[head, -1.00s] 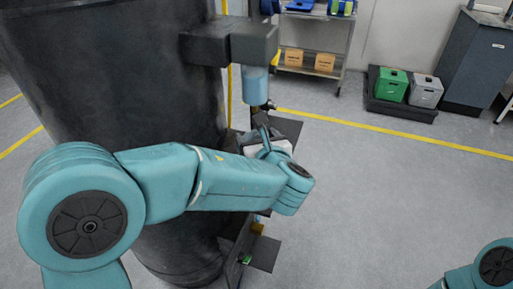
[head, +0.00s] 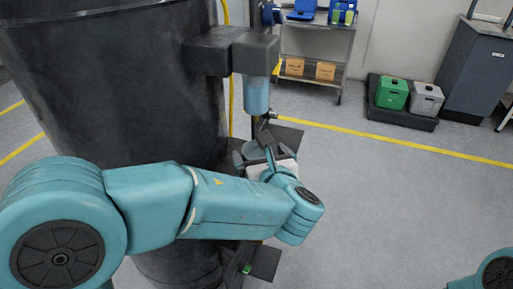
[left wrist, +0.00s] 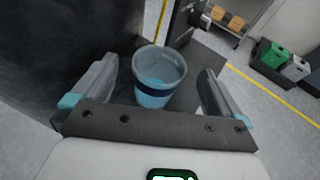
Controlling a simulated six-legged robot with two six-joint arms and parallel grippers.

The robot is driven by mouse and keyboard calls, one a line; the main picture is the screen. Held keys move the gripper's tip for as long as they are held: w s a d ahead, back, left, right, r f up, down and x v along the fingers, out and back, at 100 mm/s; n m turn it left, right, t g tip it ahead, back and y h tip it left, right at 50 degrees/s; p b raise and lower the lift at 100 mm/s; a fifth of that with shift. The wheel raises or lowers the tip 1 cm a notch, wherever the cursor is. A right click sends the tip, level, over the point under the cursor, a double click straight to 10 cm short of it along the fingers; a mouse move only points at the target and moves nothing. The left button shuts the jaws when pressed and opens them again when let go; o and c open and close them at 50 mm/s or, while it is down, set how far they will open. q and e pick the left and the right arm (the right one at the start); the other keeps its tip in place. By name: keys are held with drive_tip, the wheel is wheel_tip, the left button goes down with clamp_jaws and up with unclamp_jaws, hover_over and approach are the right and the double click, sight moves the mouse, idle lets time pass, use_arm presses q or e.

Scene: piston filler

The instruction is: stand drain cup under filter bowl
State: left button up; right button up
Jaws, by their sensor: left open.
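The drain cup (left wrist: 158,80) is a translucent blue cup with a dark band. In the left wrist view it stands upright on a dark plate (left wrist: 205,68), between the spread grey fingers of my left gripper (left wrist: 157,88). Gaps show on both sides of the cup, so the gripper is open and not holding it. In the head view my left gripper (head: 266,155) is partly hidden by its own wrist. The filter bowl (head: 256,95), a blue cylinder, hangs under a dark block above the gripper. I cannot tell whether the cup is directly below the bowl. My right gripper is out of view.
A large black tank (head: 110,90) stands close on the left. A dark plate (head: 285,136) lies behind the gripper. A cart (head: 315,50), a green box (head: 392,93) and a grey box (head: 427,98) stand at the back. The floor to the right is open.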

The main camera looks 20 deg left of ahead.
use_arm(q)
drive_tip(key=v, duration=0.7)
drive_tip(key=shift+s+d+p, duration=0.15)
drive_tip(key=shift+s+p, duration=0.15)
drive_tip(key=shift+p, duration=0.05)
drive_tip(key=shift+r, duration=0.1)
